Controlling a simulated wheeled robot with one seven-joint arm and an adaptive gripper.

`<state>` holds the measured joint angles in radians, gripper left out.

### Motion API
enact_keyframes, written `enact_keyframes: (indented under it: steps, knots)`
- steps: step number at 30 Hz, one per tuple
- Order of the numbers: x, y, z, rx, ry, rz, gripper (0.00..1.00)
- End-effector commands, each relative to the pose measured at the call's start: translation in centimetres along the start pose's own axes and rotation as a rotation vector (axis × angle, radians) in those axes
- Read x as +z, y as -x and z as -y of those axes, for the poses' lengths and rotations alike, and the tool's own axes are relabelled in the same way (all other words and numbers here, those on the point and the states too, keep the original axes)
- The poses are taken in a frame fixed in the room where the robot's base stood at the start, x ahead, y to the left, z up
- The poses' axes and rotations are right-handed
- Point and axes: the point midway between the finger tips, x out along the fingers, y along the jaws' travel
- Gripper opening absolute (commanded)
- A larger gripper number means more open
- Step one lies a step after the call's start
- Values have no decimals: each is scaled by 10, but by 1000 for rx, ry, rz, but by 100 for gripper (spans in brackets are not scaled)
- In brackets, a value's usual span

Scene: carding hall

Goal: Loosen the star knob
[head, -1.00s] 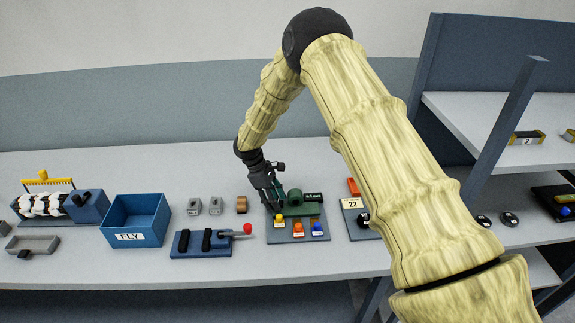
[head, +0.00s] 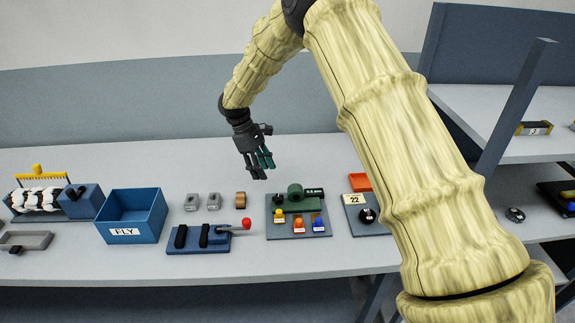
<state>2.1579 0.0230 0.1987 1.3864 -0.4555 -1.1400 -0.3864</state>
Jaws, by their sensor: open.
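My gripper (head: 262,172) is open and empty. It points down above the table, behind and slightly left of a grey board (head: 285,233). The board carries a green fixture (head: 297,202), a yellow knob (head: 278,215), an orange knob (head: 298,224) and a blue knob (head: 318,223), each with a label. A round black knob (head: 367,215) sits on a panel (head: 351,214) labelled 22, partly hidden behind my arm. The knobs are too small for me to tell which one is star-shaped.
A blue lever fixture (head: 200,242) with a red-tipped handle stands left of the board. Further left are a blue bin (head: 125,217) labelled FLY and a roller unit (head: 40,200). A shelf post (head: 510,110) rises at right.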

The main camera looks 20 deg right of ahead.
Motion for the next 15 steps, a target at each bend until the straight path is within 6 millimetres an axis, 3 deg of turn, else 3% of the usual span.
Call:
enact_keyframes:
  steps: [15]
  knots:
    - [26,-12,-15,-193,-564,-61,41]
